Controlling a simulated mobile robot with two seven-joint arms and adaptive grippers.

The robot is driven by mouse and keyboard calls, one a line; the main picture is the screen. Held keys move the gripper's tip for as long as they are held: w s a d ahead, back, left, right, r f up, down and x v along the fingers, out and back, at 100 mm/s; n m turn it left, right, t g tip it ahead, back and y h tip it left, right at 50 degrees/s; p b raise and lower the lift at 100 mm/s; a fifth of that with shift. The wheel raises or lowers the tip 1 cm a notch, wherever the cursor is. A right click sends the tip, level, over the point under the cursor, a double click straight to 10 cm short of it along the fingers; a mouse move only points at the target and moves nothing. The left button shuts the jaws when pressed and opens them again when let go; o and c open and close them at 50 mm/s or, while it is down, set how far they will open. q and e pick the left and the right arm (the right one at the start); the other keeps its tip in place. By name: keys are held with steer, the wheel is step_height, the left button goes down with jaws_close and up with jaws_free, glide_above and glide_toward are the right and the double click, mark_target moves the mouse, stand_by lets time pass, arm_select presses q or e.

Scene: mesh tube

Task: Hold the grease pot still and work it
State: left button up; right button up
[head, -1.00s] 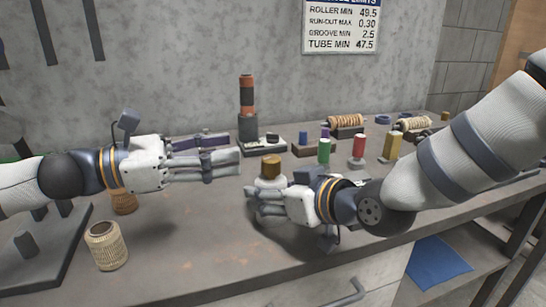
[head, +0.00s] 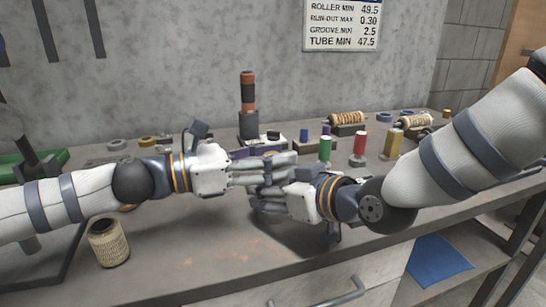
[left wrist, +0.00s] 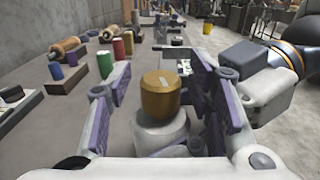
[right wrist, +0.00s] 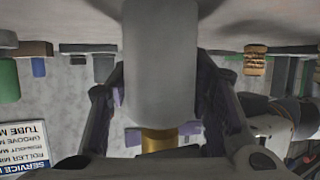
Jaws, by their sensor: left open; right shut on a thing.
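The grease pot has a pale grey body (right wrist: 160,50) and a brass-coloured cap (left wrist: 160,95) with a pale mark on top. In the head view the grippers hide it. My right gripper (head: 258,203) is shut on the body, with one finger on each side in the right wrist view. My left gripper (head: 288,165) reaches in from the left at cap height, just above the right one. In the left wrist view its open fingers stand on both sides of the cap, with visible gaps. The pot looks upright on the bench.
The grey bench (head: 190,255) is clear in front. A ribbed cream cylinder (head: 109,243) stands at front left. Green (head: 325,148), red (head: 360,145) and yellow (head: 392,144) cylinders stand right of the grippers. A dark-and-orange column (head: 248,105) stands behind.

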arm_select(q)
jaws_close()
steer(key=shift+g, duration=0.3)
steer(key=m+g, duration=0.2)
steer(key=g, duration=0.1)
steer(key=m+g+h, duration=0.1)
steer(key=m+g, duration=0.2)
steer(key=g, duration=0.1)
steer(key=shift+f, duration=0.2)
steer(key=shift+m+g, duration=0.4)
steer(key=shift+g, duration=0.3)
steer(key=shift+r+m+g, duration=0.1)
steer(key=shift+m+g, duration=0.2)
steer(key=shift+g, duration=0.2)
jaws_free()
